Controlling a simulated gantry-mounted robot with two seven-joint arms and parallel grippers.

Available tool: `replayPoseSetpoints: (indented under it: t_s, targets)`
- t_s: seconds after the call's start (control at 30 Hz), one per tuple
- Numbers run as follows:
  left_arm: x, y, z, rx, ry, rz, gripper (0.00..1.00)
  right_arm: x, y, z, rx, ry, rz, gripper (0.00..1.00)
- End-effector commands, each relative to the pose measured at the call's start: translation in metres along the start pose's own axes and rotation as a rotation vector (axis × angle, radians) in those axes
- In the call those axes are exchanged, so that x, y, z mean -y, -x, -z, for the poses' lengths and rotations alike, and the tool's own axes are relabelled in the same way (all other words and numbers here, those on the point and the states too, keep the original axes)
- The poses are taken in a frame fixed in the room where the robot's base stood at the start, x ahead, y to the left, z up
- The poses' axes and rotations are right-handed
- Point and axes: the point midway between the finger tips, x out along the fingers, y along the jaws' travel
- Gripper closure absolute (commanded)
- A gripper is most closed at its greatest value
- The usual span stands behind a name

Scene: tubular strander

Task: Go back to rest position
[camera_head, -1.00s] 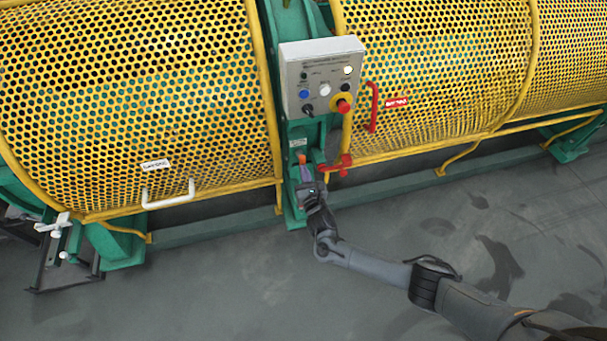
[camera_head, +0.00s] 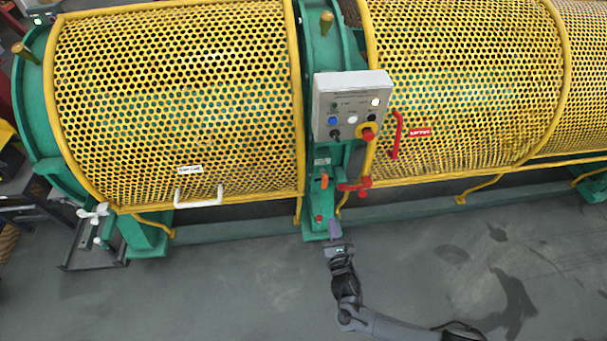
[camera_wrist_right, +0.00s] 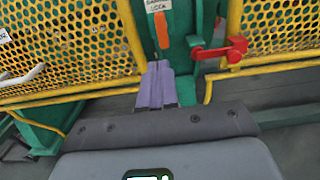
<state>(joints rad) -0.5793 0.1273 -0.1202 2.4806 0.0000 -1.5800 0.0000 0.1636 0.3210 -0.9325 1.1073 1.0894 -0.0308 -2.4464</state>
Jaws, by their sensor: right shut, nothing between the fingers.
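My right gripper (camera_head: 334,229) is in the head view, in front of the foot of the green post between the two yellow guards. Its purple fingers (camera_wrist_right: 157,87) are together and empty in the right wrist view. The fingers appear apart from the machine, below an orange lever (camera_head: 324,181) on the post, which also shows in the right wrist view (camera_wrist_right: 163,30). My right arm comes in from the lower right over the floor. My left gripper is in neither view.
The grey control box (camera_head: 352,105) has buttons and a red knob. Yellow mesh guards (camera_head: 180,90) with a white handle (camera_head: 200,197) stand behind. The grey floor (camera_head: 230,295) in front is clear.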

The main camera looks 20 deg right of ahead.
Motion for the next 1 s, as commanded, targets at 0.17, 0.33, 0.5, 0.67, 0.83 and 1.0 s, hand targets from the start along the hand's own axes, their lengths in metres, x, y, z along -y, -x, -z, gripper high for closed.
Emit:
replayPoseSetpoints:
  t_s: [0.17, 0.33, 0.5, 0.67, 0.83, 1.0]
  targets:
    - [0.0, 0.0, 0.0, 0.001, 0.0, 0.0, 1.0, 0.003, 0.018, 0.016, -0.031, 0.007, -0.001, 1.0]
    - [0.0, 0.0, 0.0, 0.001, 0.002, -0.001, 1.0, 0.015, 0.062, 0.053, -0.116, -0.001, 0.027, 1.0]
    - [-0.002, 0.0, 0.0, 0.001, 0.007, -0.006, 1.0, 0.012, 0.119, 0.07, -0.26, -0.18, 0.092, 1.0]
    - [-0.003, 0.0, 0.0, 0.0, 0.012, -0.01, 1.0, 0.005, 0.154, 0.069, -0.478, -0.6, 0.218, 1.0]
    - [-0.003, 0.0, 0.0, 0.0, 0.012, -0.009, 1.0, 0.002, 0.178, 0.032, -0.681, -1.177, 0.431, 1.0]
    - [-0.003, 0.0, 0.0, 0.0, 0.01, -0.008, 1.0, 0.006, 0.195, -0.026, -0.786, -1.621, 0.683, 1.0]
